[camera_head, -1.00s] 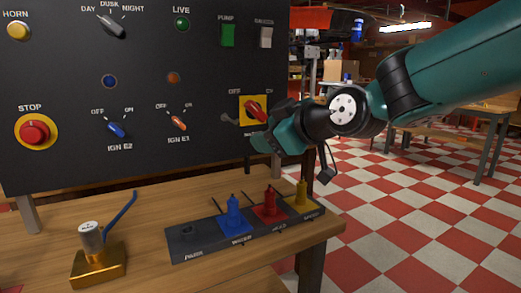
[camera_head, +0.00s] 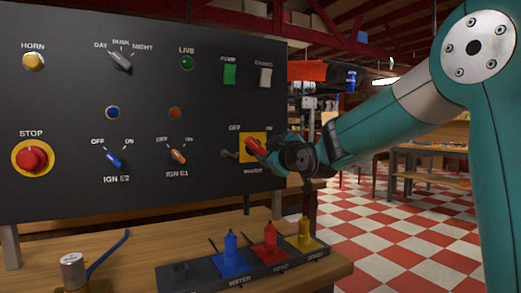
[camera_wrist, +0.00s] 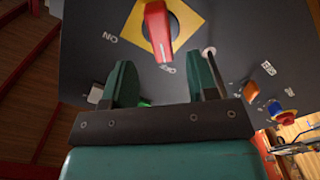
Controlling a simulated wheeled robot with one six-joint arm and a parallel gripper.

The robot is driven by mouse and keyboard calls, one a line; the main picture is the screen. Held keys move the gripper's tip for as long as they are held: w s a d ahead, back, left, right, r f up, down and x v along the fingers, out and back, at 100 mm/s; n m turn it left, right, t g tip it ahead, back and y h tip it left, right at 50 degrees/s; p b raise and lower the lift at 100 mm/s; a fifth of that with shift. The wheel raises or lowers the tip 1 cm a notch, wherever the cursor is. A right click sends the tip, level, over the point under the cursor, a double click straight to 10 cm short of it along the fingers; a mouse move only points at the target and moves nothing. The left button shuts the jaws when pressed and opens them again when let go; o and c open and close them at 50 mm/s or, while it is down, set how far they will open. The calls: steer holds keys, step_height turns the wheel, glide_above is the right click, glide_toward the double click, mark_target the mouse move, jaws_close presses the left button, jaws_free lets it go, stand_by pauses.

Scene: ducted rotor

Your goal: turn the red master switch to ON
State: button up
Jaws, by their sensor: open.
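The red master switch (camera_wrist: 157,30) is a red lever handle on a yellow square plate (camera_wrist: 190,14) on the dark panel. In the wrist view its narrow end points to the OFF label, and the ON label is to its left. In the head view the red handle (camera_head: 255,146) shows at the panel's right edge, partly covered by my gripper (camera_head: 272,148). In the wrist view my gripper (camera_wrist: 162,78) is open and empty. Its two fingers point at the panel, with the handle just beyond and between them. I cannot tell the exact gap.
The orange IGN E1 knob (camera_head: 178,156) and the red STOP button (camera_head: 33,158) are farther left. A bench below holds a tray (camera_head: 200,279) with coloured pieces. Open floor lies right.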

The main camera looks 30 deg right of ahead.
mark_target(259, 149)
steer(key=w, duration=0.5)
steer(key=shift+w, duration=0.35)
steer(key=c, duration=0.9)
